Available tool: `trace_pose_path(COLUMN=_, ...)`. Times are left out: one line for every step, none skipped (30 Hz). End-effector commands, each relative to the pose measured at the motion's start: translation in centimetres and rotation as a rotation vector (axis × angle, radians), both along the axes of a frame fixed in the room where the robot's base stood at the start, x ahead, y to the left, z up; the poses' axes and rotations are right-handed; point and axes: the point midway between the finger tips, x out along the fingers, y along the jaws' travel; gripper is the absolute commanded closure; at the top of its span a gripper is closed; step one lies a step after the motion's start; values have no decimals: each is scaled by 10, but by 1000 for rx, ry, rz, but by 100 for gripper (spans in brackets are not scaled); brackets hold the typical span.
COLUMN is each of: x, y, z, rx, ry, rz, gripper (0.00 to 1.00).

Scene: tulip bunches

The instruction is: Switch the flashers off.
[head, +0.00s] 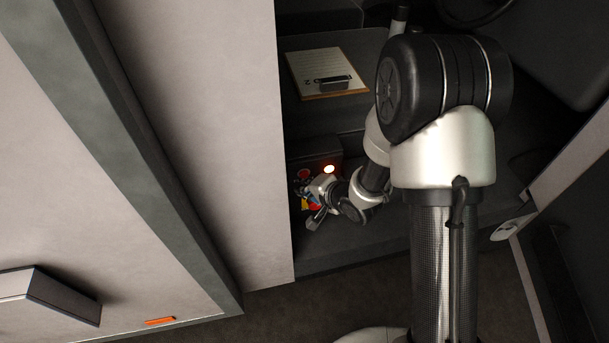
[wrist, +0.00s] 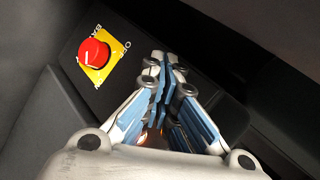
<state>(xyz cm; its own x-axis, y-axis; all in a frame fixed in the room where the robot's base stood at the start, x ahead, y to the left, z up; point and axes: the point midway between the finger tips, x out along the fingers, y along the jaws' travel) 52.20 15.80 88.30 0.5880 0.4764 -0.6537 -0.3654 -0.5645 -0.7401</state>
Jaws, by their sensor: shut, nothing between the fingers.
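A red round knob (wrist: 93,52) sits on a yellow plate (wrist: 101,74) with black lettering, on a dark panel in the wrist view. The lettering is partly hidden by the knob and too small to read fully. My gripper (wrist: 165,65) is shut and empty, its blue-padded fingers together to the right of the plate and apart from it in the picture. In the head view my gripper is small, low on the dark console. A lamp (head: 329,169) glows bright just above it. A small red round thing (head: 304,175) shows left of the lamp.
A clipboard (head: 325,61) with paper lies on the dark surface behind. A pale wall panel (head: 200,130) stands close on the left. My arm covers much of the console's right part. A steering wheel (head: 478,12) shows at the top right.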

Motion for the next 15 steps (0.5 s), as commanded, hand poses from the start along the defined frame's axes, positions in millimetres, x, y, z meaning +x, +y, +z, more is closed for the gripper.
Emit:
trace_pose_path(x=0, y=0, z=0, rx=0, ry=0, rz=0, gripper=100)
trace_pose_path(x=0, y=0, z=0, rx=0, ry=0, rz=0, gripper=100)
trace_pose_path(x=0, y=0, z=0, rx=0, ry=0, rz=0, gripper=100)
trace_pose_path(x=0, y=0, z=0, rx=0, ry=0, rz=0, gripper=100)
trace_pose_path(x=0, y=0, z=0, rx=0, ry=0, rz=0, gripper=100)
trace_pose_path(x=0, y=0, z=0, rx=0, ry=0, rz=0, gripper=100)
trace_pose_path(x=1, y=0, z=0, rx=0, ry=0, rz=0, gripper=100)
trace_pose_path(x=1, y=0, z=0, rx=0, ry=0, rz=0, gripper=100)
trace_pose_path(x=2, y=1, z=0, rx=-1, ry=1, rz=0, gripper=100)
trace_pose_path(x=3, y=1, z=0, rx=0, ry=1, rz=1, gripper=100)
trace_pose_path(x=4, y=1, z=0, rx=0, ry=1, rz=1, gripper=100)
trace_pose_path(x=5, y=2, z=1, rx=0, ry=1, rz=1, gripper=100)
trace_pose_path(x=6, y=2, z=1, rx=-1, ry=1, rz=0, gripper=100)
trace_pose_path(x=7, y=2, z=1, rx=0, ry=0, rz=0, gripper=100)
trace_pose_path(x=8, y=2, z=1, rx=0, ry=0, rz=0, gripper=100)
